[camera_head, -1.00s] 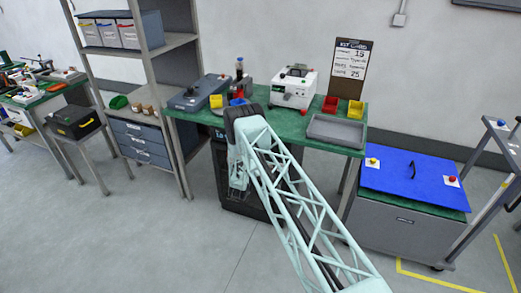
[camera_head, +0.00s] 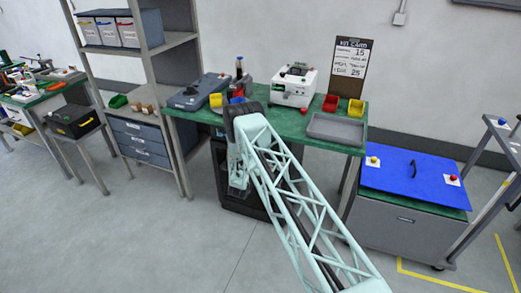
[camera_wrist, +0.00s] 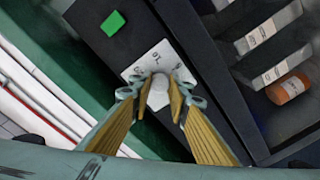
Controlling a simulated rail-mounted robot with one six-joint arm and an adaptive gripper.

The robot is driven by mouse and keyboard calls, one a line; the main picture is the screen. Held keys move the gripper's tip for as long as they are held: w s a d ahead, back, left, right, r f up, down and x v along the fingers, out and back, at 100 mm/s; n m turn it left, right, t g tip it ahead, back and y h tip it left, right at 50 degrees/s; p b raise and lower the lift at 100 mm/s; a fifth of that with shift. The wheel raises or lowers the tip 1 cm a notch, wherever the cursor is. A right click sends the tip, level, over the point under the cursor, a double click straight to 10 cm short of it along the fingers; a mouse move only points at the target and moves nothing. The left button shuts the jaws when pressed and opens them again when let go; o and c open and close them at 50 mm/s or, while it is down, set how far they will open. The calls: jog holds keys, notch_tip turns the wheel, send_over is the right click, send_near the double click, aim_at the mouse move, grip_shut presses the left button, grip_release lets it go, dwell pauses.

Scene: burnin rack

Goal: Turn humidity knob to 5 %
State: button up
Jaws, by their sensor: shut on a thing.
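The humidity knob (camera_wrist: 159,82) is a small pale knob in the wrist view, in front of a white dial plate (camera_wrist: 152,58) with dark markings. The plate is on a dark panel (camera_wrist: 92,12). My gripper (camera_wrist: 158,96) has its two yellow-padded fingers on either side of the knob, shut on it. The fingers and knob cover part of the plate, and the printed markings are too small to read surely.
A green square button (camera_wrist: 113,23) is on the panel near the dial. Right of it, an open compartment holds white labelled boxes (camera_wrist: 268,28) and an orange cylinder (camera_wrist: 288,88). The bench edge is close above the cabinet. Floor in front (camera_head: 130,240) is clear.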

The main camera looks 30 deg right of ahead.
jog(key=shift+m+h+b, duration=0.5)
jog(key=shift+m+b, duration=4)
jog(key=shift+m, duration=1.1)
jog(key=o, duration=0.8)
jog(key=shift+o, duration=0.2)
jog(key=v, duration=1.2)
jog(key=shift+w, duration=0.1)
